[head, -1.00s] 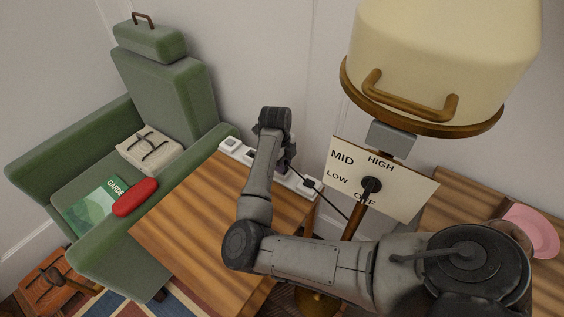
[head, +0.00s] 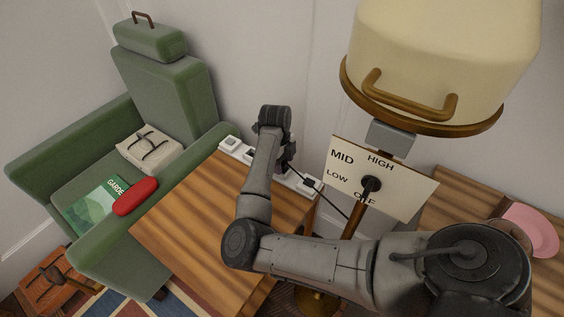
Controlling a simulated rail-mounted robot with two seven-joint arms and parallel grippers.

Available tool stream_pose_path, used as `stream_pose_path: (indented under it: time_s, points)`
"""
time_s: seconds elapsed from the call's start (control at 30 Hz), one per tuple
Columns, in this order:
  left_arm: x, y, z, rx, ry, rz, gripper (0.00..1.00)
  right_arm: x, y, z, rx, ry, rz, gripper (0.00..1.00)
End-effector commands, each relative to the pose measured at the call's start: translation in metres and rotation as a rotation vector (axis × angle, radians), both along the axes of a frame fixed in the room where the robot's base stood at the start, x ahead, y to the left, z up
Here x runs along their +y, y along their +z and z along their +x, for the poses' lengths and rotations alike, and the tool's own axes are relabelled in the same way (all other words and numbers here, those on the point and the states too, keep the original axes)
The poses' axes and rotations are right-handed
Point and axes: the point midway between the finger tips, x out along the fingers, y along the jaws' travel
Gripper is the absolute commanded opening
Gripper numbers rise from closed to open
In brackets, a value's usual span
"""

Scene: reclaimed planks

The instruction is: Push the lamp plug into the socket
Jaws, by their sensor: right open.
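A white socket strip (head: 230,147) lies along the back edge of the wooden side table (head: 190,215). My right arm reaches over the table from the right and covers the strip's middle. My right gripper (head: 287,155) is open at the strip, mostly hidden behind my own wrist. A thin dark cord (head: 333,204) runs from the lamp pole up to the strip's right part. The plug cannot be made out clearly, so I cannot tell whether it sits in a socket. The lamp (head: 430,65) has a cream shade and a brass rim. My left gripper is not in view.
A dial sign (head: 405,190) marked LOW, MID, HIGH and OFF stands on the lamp pole right of my wrist. A green armchair (head: 165,95) holds a folded cloth, a book and a red case. A pink plate (head: 532,230) lies on a wooden surface at the right.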

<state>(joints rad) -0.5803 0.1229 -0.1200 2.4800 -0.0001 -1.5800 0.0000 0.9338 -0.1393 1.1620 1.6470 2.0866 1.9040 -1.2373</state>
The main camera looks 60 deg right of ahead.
Motion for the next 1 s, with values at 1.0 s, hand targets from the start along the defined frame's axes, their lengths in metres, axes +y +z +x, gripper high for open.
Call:
stream_pose_path:
  time_s: [1.0]
  points:
    - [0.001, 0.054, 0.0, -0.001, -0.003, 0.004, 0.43, -0.001, 0.13, 0.016, -0.001, 0.0, 0.0, 0.57]
